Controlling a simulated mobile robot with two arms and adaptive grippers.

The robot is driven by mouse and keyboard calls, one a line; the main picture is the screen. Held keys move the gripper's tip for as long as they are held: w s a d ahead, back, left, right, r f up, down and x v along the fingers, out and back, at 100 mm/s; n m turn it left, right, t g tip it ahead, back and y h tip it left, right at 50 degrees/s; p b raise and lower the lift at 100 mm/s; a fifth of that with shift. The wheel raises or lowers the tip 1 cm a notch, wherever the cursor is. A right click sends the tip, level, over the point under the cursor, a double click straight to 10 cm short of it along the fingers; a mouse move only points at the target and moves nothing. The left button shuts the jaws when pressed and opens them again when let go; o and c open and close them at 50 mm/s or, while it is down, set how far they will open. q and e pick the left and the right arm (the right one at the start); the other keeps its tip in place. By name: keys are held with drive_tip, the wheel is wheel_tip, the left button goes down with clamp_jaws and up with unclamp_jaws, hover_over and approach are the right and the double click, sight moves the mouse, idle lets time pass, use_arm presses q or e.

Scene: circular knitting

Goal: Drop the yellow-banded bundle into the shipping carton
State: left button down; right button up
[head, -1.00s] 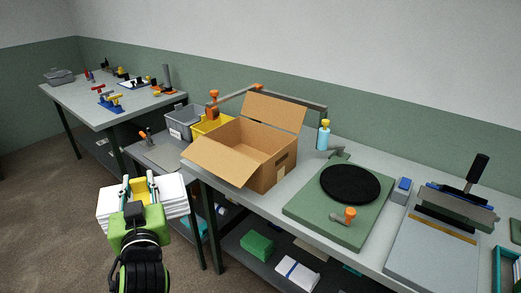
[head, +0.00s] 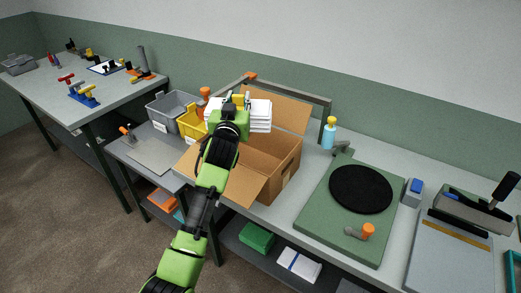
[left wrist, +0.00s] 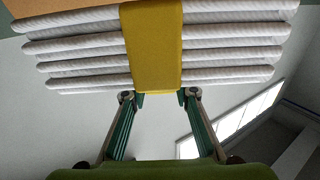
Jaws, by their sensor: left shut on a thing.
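The yellow-banded bundle (head: 260,114) is a stack of folded white cloth. In the left wrist view its yellow band (left wrist: 153,45) runs across the middle of the white layers (left wrist: 75,50). My left gripper (head: 238,102) is shut on the bundle and holds it raised, over the back left part of the shipping carton in the head view. The shipping carton (head: 276,157) is brown cardboard and stands open on the bench with its flaps spread. My left arm and the bundle hide part of its opening. My right gripper is not in view.
A yellow bin (head: 190,124) and a grey bin (head: 168,106) stand left of the carton.

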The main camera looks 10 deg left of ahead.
use_arm(q)
drive_tip(key=shift+w+d+r, duration=0.1)
drive_tip(key=shift+w+r, duration=0.05)
drive_tip(key=shift+w, duration=0.3)
drive_tip(key=shift+w+d+r, duration=0.1)
drive_tip(key=shift+w+r, duration=0.05)
drive_tip(key=shift+w, duration=0.3)
drive_tip(key=shift+s+d+f+b, duration=0.2)
drive_tip(key=shift+f+b, duration=0.55)
drive_tip(key=shift+b, duration=0.1)
wheel_tip(320, 180, down, 4)
drive_tip(key=b, duration=0.3)
drive_tip(key=shift+f, duration=0.15)
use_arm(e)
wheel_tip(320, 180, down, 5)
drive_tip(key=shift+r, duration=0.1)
use_arm(q)
drive_tip(key=c, duration=1.6)
unclamp_jaws()
drive_tip(key=shift+o, duration=0.2)
drive_tip(key=s+d, duration=0.1)
drive_tip(key=s, duration=1.1)
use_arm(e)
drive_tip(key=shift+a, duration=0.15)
use_arm(q)
drive_tip(key=shift+d, duration=0.1)
